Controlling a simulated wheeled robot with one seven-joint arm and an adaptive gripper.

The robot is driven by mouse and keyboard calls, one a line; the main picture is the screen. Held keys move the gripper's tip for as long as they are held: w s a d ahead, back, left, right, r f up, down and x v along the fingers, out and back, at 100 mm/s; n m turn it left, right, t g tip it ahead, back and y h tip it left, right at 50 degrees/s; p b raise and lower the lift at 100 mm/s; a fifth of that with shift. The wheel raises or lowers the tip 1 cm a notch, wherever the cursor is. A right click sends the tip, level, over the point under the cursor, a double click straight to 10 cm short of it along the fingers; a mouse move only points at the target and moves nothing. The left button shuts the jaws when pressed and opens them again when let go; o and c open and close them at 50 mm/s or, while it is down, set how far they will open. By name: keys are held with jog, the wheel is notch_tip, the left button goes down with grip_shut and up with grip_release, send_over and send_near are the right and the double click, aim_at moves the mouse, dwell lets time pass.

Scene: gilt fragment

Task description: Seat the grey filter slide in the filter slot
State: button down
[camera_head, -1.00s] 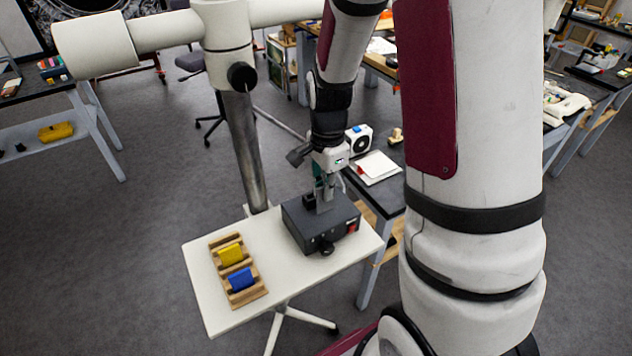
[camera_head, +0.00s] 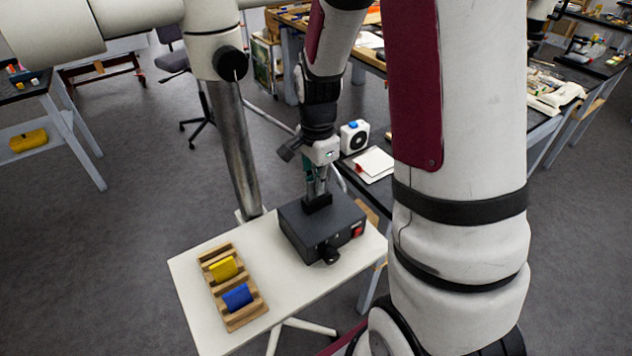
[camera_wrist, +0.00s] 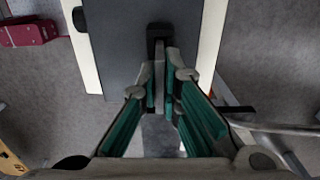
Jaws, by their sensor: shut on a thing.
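My gripper (camera_head: 315,188) is over the dark box (camera_head: 298,228), pointing down, with its fingertips close to the black raised piece on top, which appears to be the filter slot (camera_head: 318,204). In the wrist view my gripper (camera_wrist: 160,82) is shut on a thin grey piece, the grey filter slide (camera_wrist: 160,72), seen edge-on between the green-padded fingers. The black slot piece (camera_wrist: 158,32) is just beyond the fingertips there. The slide's lower edge is hidden, so I cannot tell whether it is inside the slot.
The box stands on a white table (camera_head: 200,312). A wooden rack (camera_head: 250,313) with a yellow slide (camera_head: 223,268) and a blue slide (camera_head: 237,297) lies to its left. A black knob (camera_head: 329,255) and red switch (camera_head: 358,231) are on the box's front. A metal post (camera_head: 238,150) stands behind.

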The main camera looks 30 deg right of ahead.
jog(key=shift+f, duration=0.15)
jog(key=c, duration=2.2)
grip_release()
jog(key=o, duration=0.4)
notch_tip(320, 180, up, 12)
jog(key=b, duration=0.1)
jog(key=shift+s+a+r+n+t, duration=0.95)
jog(key=shift+s+a+r+n, duration=1.1)
jog(key=shift+n, duration=0.95)
jog(key=shift+s+a+r+n+t, duration=0.9)
jog(key=shift+s+a+r+n, duration=0.65)
jog(key=shift+s+n, duration=1.25)
jog(key=shift+s+a+r+n+t, duration=0.95)
jog(key=shift+s+a+r+n, duration=0.85)
jog(key=shift+n, duration=1.4)
